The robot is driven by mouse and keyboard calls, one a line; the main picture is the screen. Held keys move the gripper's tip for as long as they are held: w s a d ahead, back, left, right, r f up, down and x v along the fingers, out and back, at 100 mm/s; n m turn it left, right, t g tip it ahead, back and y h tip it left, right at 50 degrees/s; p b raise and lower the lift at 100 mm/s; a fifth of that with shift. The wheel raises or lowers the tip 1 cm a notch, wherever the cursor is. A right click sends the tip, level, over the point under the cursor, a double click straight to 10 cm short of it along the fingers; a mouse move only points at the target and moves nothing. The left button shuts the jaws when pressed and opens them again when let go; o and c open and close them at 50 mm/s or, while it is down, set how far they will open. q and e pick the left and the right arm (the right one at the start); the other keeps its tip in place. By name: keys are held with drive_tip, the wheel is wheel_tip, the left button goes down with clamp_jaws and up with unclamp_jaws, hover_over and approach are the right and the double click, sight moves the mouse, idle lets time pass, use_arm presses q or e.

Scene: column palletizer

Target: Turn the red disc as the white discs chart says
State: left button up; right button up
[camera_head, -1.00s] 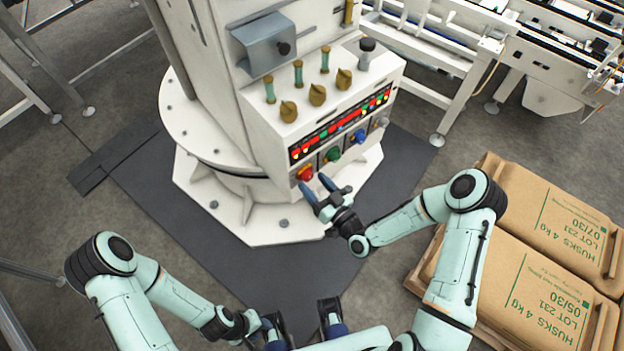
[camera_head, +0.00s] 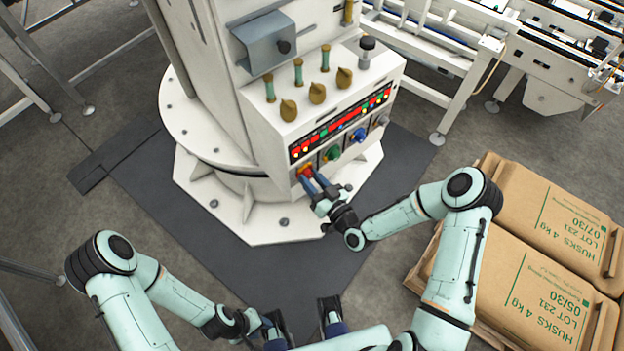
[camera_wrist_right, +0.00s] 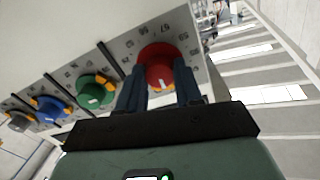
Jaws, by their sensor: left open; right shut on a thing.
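The red disc (camera_head: 304,171) is at the left end of the row of discs on the panel's front face. In the right wrist view the red disc (camera_wrist_right: 157,55) has a pale mark and an orange part at its lower edge, with numbers on the plate around it. My right gripper (camera_head: 313,181) is shut on it; in the wrist view one finger of that gripper (camera_wrist_right: 160,88) lies on each side. My left gripper (camera_head: 302,322) is open and empty at the bottom, away from the panel. I cannot make out a white discs chart.
A green disc (camera_head: 332,153), a blue disc (camera_head: 358,136) and a grey disc (camera_head: 383,120) continue the row to the right. Bronze knobs (camera_head: 317,94) and green-stemmed levers stand on the sloped top. Sacks (camera_head: 545,300) lie on a pallet at the right.

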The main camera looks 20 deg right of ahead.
drive_tip(key=shift+m+b, duration=0.7)
drive_tip(key=shift+m, duration=0.5)
drive_tip(key=shift+m+b, duration=0.5)
drive_tip(key=shift+m, duration=0.9)
drive_tip(key=o, duration=1)
drive_tip(key=shift+o, duration=0.2)
drive_tip(key=shift+s, duration=0.1)
drive_tip(key=v, duration=1.3)
drive_tip(key=shift+r, duration=0.15)
drive_tip(key=shift+s+d, duration=0.1)
drive_tip(key=shift+d, duration=0.05)
